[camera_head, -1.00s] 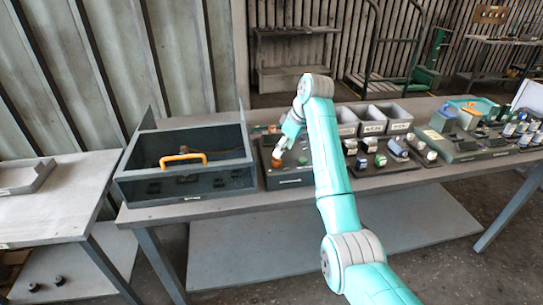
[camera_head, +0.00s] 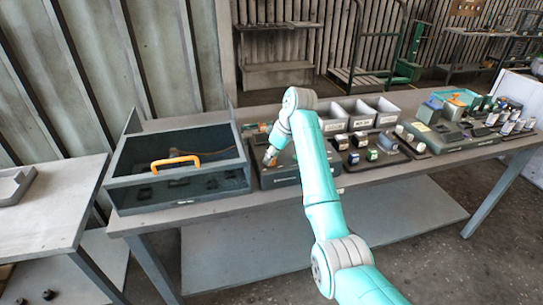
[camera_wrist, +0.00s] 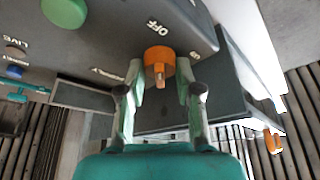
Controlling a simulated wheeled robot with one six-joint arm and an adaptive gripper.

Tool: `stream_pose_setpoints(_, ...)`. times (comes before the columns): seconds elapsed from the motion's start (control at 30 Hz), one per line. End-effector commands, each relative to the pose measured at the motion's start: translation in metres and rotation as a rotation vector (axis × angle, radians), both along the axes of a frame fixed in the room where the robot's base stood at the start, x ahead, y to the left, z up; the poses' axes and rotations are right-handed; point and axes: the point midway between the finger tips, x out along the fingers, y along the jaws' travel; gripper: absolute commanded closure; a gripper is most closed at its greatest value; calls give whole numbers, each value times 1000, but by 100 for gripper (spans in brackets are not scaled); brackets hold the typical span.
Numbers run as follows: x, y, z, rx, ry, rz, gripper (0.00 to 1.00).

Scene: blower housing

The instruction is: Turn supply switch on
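The supply switch is an orange rotary knob (camera_wrist: 159,62) on a dark panel (camera_wrist: 105,30) in the wrist view. Its pointer is directed down the picture, and a white OFF label is beside its far side. Another label to its left is too blurred to read surely. My gripper (camera_wrist: 160,75) is open, with one finger on each side of the knob. The fingertips are very close to it; I cannot tell whether they touch. In the head view my gripper (camera_head: 269,157) is low over the left part of the panel (camera_head: 283,179), and the knob is hidden there.
A green button (camera_wrist: 64,10) and a blue button (camera_wrist: 14,72) are on the same panel. A dark open box with an orange handle (camera_head: 175,161) stands left of the panel. Grey bins (camera_head: 358,114) are behind, and small devices (camera_head: 372,155) are to the right.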

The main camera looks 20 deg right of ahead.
Motion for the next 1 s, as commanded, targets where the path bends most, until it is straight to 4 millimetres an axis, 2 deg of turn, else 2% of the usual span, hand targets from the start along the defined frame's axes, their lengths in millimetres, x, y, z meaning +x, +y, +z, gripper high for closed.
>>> stream_pose_setpoints(0.27, 0, 1, -1, 1, 1, -20, 100)
stream_pose_setpoints(0.47, -1, 1, -1, 0, 0, -105, 100)
stream_pose_setpoints(1.0, -2, 3, -1, -1, 0, -583, 100)
